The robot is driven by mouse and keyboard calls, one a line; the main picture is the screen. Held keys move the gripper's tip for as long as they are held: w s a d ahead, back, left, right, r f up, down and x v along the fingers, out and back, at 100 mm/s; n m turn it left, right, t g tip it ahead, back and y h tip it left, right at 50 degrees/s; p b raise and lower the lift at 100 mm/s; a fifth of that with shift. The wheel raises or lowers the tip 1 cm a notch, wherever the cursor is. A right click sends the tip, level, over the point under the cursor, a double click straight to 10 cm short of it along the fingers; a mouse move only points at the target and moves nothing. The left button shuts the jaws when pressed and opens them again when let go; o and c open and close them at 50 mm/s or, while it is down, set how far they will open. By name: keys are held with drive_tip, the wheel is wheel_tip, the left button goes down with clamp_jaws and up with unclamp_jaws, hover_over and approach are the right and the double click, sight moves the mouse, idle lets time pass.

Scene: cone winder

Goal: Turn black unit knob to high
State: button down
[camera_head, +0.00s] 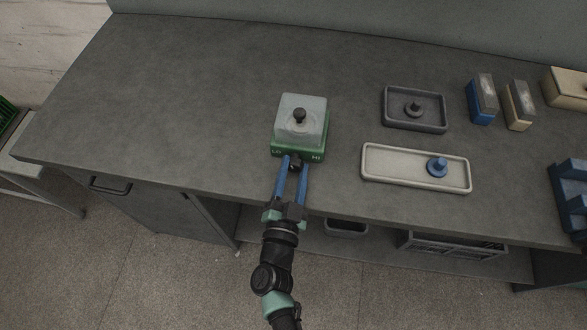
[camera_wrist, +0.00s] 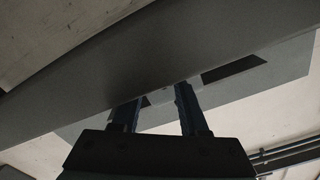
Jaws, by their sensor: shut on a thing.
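A green unit (camera_head: 286,152) with a pale translucent cover (camera_head: 302,105) stands near the counter's front edge. A black round knob (camera_head: 299,115) sits on top. The front face carries the marks LO at left and HI at right. A small dark front knob (camera_head: 295,165) shows between these marks, mostly hidden by my fingers. My gripper (camera_head: 294,162) reaches the front face from below, its two blue fingers shut on this knob. Which way the knob points cannot be told. In the wrist view my fingers (camera_wrist: 158,108) show against a dark surface; the knob is not discernible there.
A cream tray (camera_head: 390,173) with a blue knobbed piece (camera_head: 437,167) and a dark tray (camera_head: 391,119) stand to the right. Blue and tan blocks (camera_head: 481,100) (camera_head: 518,106) are farther right. The grey counter (camera_head: 170,110) is clear at left.

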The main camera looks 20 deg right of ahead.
idle(0.4)
drive_tip(key=shift+c, duration=2.2)
unclamp_jaws()
